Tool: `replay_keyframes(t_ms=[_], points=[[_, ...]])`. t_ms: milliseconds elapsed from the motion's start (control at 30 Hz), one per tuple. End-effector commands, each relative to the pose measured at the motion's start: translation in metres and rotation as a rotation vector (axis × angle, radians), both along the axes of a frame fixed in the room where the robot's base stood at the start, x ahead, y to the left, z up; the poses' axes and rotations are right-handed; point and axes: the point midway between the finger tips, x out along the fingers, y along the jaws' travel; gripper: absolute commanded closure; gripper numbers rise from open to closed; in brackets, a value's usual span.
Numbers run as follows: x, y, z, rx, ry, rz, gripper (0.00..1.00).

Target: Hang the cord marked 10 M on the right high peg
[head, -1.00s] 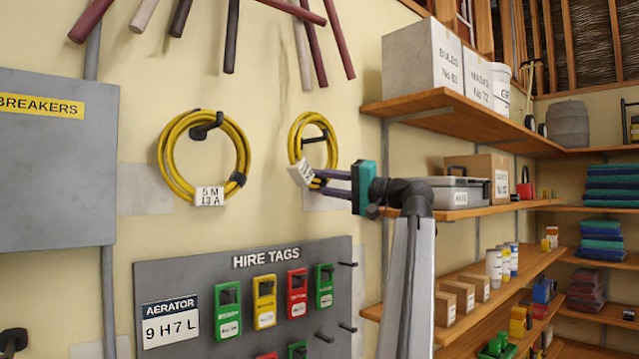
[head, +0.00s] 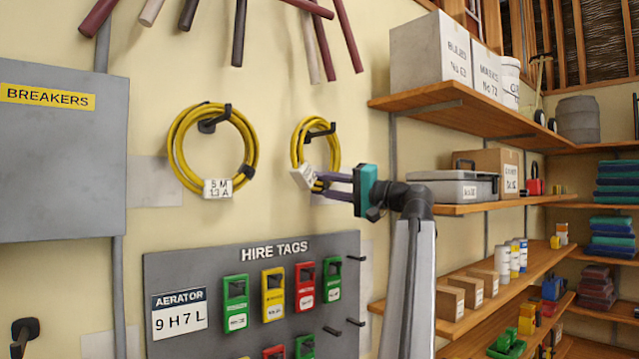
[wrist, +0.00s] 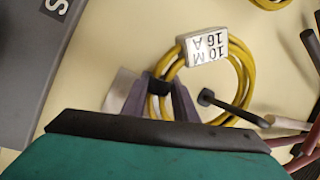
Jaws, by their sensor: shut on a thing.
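The cord marked 10 M 16 A is a yellow coil (head: 297,148) with a white tag. It also shows in the wrist view (wrist: 238,62), its tag upside down there. My gripper (head: 325,182) is shut on the lower part of the coil, near a black band. It also shows in the wrist view (wrist: 158,102). The right high peg (head: 322,132) is black and shows within the loop, just below the coil's top. In the wrist view the peg (wrist: 232,108) crosses one side of the coil. I cannot tell whether the coil rests on it.
A second yellow coil (head: 178,150), tagged 5 M 13 A, hangs on the left peg. Below is the grey HIRE TAGS board (head: 205,262) with projecting hooks. Wooden shelves (head: 470,100) with boxes stand close on the right. Rods hang above.

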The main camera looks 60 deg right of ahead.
Motion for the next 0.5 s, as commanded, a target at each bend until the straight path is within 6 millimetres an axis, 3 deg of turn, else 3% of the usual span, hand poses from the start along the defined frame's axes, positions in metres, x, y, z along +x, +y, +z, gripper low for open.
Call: replay_keyframes(t_ms=[500], points=[[0.0008, 0.0003, -0.0034, 0.0, -0.004, 0.001, 1.0]])
